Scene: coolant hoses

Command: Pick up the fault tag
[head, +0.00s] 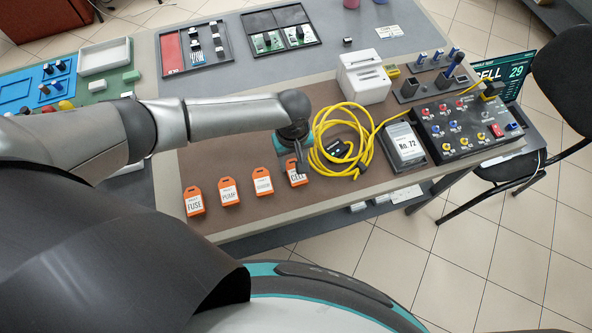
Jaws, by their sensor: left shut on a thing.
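Several orange tags with white labels lie in a row on the brown mat. From left to right they are the FUSE tag (194,201), the PUMP tag (229,192), a third tag (262,182) with a label hard to read, and the CELL tag (297,180). My left gripper (301,165) points down over the CELL tag and is shut on it; its fingers hide part of the tag. I cannot tell whether the tag is clear of the mat. My right gripper is not in view.
A coiled yellow cable (345,168) lies just right of my left gripper. Beyond it are a No. 72 display (405,143), a black panel with knobs and plugs (466,127) and a white box (363,78). A screen (508,72) reads CELL 29. The mat's front edge is close.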

